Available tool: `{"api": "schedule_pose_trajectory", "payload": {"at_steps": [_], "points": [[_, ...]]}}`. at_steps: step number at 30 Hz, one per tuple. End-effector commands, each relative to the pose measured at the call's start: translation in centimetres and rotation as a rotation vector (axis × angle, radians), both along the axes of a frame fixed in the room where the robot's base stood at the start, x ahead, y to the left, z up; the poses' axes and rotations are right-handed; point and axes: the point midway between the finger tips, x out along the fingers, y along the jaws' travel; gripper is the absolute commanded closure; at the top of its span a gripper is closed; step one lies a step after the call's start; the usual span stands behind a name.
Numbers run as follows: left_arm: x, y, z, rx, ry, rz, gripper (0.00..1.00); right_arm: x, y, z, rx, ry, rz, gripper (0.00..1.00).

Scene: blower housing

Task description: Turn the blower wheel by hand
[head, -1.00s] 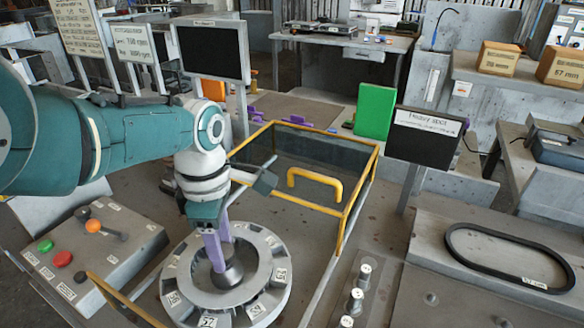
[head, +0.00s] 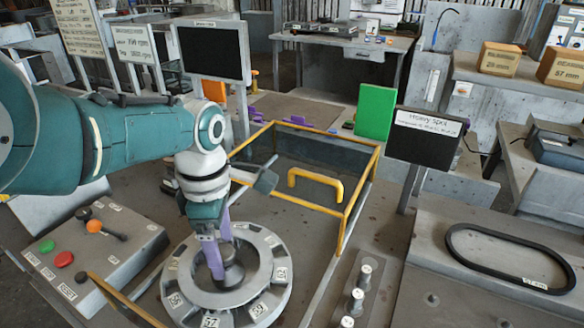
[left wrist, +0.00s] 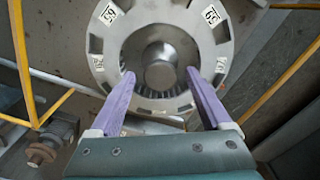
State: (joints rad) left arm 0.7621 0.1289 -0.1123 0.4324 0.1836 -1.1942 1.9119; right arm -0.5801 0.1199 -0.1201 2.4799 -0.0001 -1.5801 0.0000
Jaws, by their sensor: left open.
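The blower wheel (head: 190,302) is a grey ring with slots and numbered labels around it, lying flat at the lower middle of the head view. A darker round hub (head: 232,272) stands in its centre. The wheel (left wrist: 222,48) and its hub (left wrist: 161,68) also show in the left wrist view. My left gripper (head: 224,262) points down over the wheel's centre, its purple fingers apart. Fingertip height is hard to tell.
A yellow-railed guard with a yellow handle (head: 316,184) stands just behind the wheel. A control box (head: 95,250) with green and red buttons and an orange-knobbed lever is at left. Grey pegs (head: 356,300) stand at right, before a black belt loop (head: 510,258).

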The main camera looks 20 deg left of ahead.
Motion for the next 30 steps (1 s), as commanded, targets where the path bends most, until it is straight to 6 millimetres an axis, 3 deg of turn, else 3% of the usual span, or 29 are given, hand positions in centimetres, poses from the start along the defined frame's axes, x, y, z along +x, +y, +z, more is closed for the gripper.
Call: {"api": "schedule_pose_trajectory", "payload": {"at_steps": [5,13,19,30], "points": [[0.0,0.0,0.8,0.0,0.0,0.0,0.18,0.0,0.0,0.7,0.0,0.0,0.0,0.43],[0.0,0.0,6.0,0.001,-0.002,0.0,0.18,0.0,0.0,5.2,0.0,0.0,0.0,0.43],[0.0,0.0,9.0,0.0,-0.002,0.001,0.18,0.0,0.0,7.1,0.0,0.0,0.0,0.43],[0.0,0.0,9.9,0.001,0.001,0.001,0.18,0.0,0.0,7.4,0.0,0.0,0.0,0.43]]}}
